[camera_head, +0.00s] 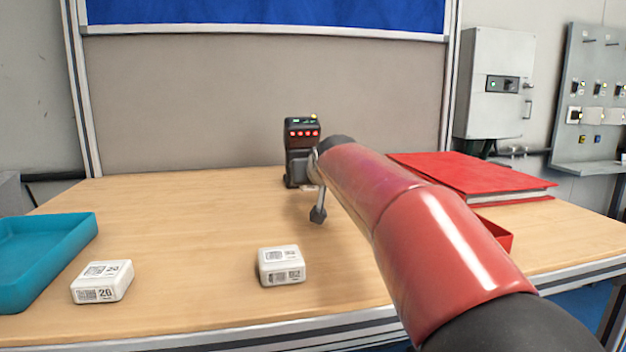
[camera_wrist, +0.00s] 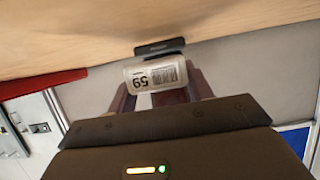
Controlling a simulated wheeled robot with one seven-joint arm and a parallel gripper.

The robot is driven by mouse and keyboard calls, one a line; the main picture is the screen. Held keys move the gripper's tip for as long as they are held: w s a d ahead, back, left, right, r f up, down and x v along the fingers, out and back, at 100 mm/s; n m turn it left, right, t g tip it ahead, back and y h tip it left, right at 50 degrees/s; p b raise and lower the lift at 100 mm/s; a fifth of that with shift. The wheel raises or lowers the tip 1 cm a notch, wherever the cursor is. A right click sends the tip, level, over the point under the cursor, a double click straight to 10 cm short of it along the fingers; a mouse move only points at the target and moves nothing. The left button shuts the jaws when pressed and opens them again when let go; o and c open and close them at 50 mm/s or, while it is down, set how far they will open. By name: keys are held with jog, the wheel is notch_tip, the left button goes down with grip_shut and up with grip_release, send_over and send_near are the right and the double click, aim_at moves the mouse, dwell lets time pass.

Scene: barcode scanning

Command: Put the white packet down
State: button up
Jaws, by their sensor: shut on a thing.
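A white packet (camera_wrist: 155,76) with a barcode label and the number 59 is between the fingers of my gripper (camera_wrist: 160,88) in the wrist view. My gripper is shut on it, and the label faces the wrist camera. In the head view my red arm hides most of the gripper and the held packet, close in front of the black scanner (camera_head: 300,135). The scanner's dark edge shows just beyond the packet in the wrist view (camera_wrist: 160,47). I cannot tell whether the packet touches anything besides the fingers.
Two other white packets lie on the wooden table (camera_head: 190,225): one at front left (camera_head: 102,281), one at front middle (camera_head: 281,265). A teal tray (camera_head: 75,252) is at the left edge. A red binder (camera_head: 465,175) and a red tray (camera_head: 497,235) are at right. The left-middle tabletop is clear.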

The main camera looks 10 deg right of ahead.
jog(key=shift+f+b, duration=0.6)
jog(key=shift+f, duration=0.25)
jog(key=o, duration=1.2)
jog(key=shift+f, duration=0.2)
jog(key=shift+c, duration=0.2)
jog(key=shift+r, duration=0.15)
jog(key=shift+r+p, duration=0.3)
jog(key=shift+p, duration=0.1)
jog(key=v, duration=0.6)
jog(key=r+b+v, duration=0.1)
jog(key=v, duration=0.5)
jog(key=shift+r, duration=0.15)
